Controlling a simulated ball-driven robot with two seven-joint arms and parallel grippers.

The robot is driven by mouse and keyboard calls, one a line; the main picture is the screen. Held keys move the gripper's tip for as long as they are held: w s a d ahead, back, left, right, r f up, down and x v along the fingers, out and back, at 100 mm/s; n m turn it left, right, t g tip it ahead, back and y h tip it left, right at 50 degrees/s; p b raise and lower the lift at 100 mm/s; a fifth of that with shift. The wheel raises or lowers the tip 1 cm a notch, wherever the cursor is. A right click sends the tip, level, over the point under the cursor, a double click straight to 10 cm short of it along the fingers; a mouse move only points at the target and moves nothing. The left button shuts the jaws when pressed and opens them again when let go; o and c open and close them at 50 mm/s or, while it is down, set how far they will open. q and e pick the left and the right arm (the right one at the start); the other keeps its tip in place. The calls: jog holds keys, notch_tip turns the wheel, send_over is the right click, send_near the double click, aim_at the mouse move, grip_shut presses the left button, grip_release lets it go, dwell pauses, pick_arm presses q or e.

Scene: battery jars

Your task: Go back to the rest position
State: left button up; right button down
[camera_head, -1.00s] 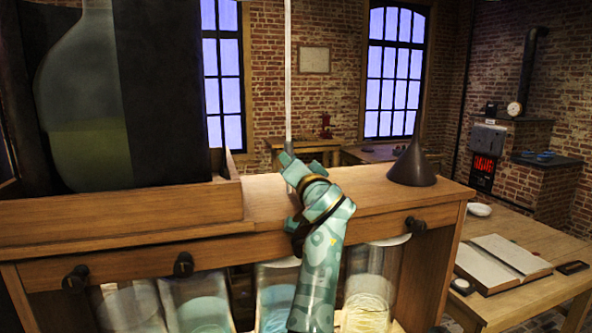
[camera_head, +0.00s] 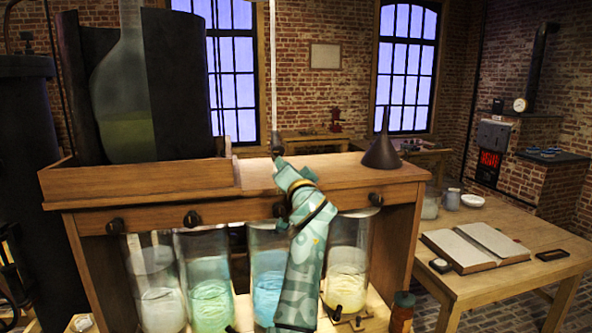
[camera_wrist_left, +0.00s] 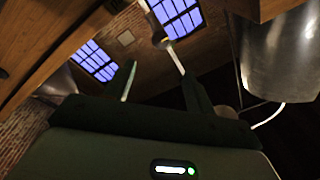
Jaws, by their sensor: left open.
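My left gripper (camera_head: 289,174) is in front of the wooden bench's top edge, on a teal patterned arm rising from the bottom middle of the head view. In the left wrist view its two dark fingers (camera_wrist_left: 160,85) stand apart with nothing clear between them. A thin pale rod (camera_head: 273,70) with a dark lower end hangs just above the gripper in the head view; I cannot tell whether they touch. My right gripper is not in view.
The wooden bench (camera_head: 335,171) carries a large flask (camera_head: 127,95) and a dark funnel (camera_head: 382,152). An open book (camera_head: 475,246) lies on the right table (camera_head: 510,278).

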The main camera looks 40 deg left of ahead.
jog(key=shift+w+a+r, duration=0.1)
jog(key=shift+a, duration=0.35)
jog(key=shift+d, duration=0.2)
